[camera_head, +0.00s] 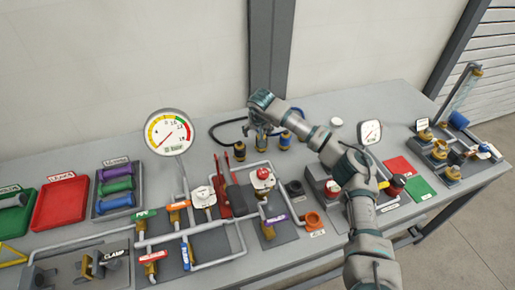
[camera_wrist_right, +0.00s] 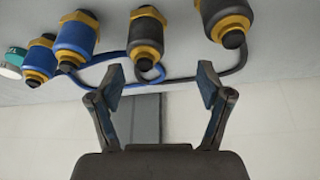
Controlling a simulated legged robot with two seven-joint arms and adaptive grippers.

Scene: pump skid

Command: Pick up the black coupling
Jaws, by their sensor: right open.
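A dark coupling with a brass collar (camera_head: 239,150) stands on the table near the wall, left of my right gripper (camera_head: 262,130). In the right wrist view, two dark couplings with brass collars show: one at the upper right (camera_wrist_right: 226,20) and one near the middle (camera_wrist_right: 146,38). Black hose runs by them. I cannot tell which is the task's one. My right gripper (camera_wrist_right: 160,84) is open, with nothing between its fingers; the couplings lie beyond the fingertips. In the head view its fingers are partly hidden. My left gripper is not in view.
Two blue couplings (camera_wrist_right: 75,38) stand beside the dark ones, with blue hose. The pipe assembly with valves (camera_head: 190,235), a large gauge (camera_head: 169,133) and a black ring (camera_head: 294,188) are in front. The wall rises behind the table.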

